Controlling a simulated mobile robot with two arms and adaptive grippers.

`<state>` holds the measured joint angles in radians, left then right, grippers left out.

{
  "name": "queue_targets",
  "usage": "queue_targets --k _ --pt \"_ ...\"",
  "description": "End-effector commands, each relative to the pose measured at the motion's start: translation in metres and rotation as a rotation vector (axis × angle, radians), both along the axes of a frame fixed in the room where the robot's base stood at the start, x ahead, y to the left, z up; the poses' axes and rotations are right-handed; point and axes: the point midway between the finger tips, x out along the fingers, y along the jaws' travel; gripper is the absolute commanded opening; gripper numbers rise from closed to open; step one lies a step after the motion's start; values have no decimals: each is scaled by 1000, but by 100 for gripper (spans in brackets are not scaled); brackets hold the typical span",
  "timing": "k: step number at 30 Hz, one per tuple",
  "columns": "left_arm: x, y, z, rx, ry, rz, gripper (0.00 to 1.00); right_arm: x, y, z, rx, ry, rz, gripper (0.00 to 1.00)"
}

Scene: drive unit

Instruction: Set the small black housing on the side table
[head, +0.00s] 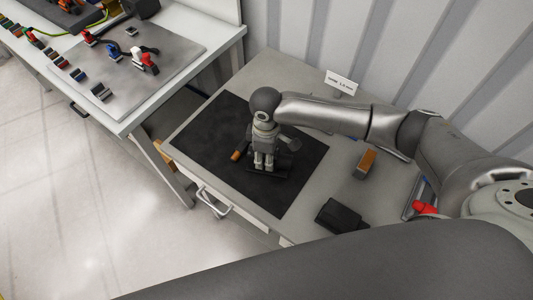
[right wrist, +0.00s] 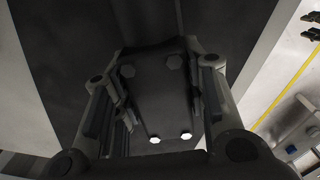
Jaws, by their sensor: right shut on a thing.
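My right gripper (head: 265,165) points down over the dark mat (head: 210,135) on the grey table (head: 265,65). It is shut on a small black housing (right wrist: 160,95). In the right wrist view the housing sits between the two fingers of the right gripper (right wrist: 160,110), with several bolt heads on its face. In the head view the housing is mostly hidden by the gripper and blends with the mat. I cannot tell whether it touches the mat. My left gripper is not in view.
A black box (head: 340,216) lies near the table's front edge. An orange-and-grey block (head: 366,163) and a small sign (head: 341,82) stand on the table. An orange piece (head: 236,155) is on the mat. A white bench (head: 150,85) with several small parts stands left.

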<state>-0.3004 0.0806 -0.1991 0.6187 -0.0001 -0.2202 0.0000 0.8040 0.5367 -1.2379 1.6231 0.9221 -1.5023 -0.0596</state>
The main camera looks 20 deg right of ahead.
Motion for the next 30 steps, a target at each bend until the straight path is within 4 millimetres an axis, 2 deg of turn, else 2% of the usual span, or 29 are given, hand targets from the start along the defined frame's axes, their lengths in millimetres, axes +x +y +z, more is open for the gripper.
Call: queue_targets --k 1,2,6,15,19,23,30 --pt "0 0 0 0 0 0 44 1 1 -1 2 -1 0 10" --pt "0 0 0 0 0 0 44 0 0 -2 0 0 0 42" --pt "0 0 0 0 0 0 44 0 0 -2 0 0 0 60" --pt "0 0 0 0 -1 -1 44 0 0 -1 0 0 0 61" --pt "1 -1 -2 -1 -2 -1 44 0 0 6 1 0 0 61" --pt "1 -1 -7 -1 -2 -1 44 1 0 26 2 -5 2 61" --pt "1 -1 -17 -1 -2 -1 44 1 0 79 2 -5 1 61"
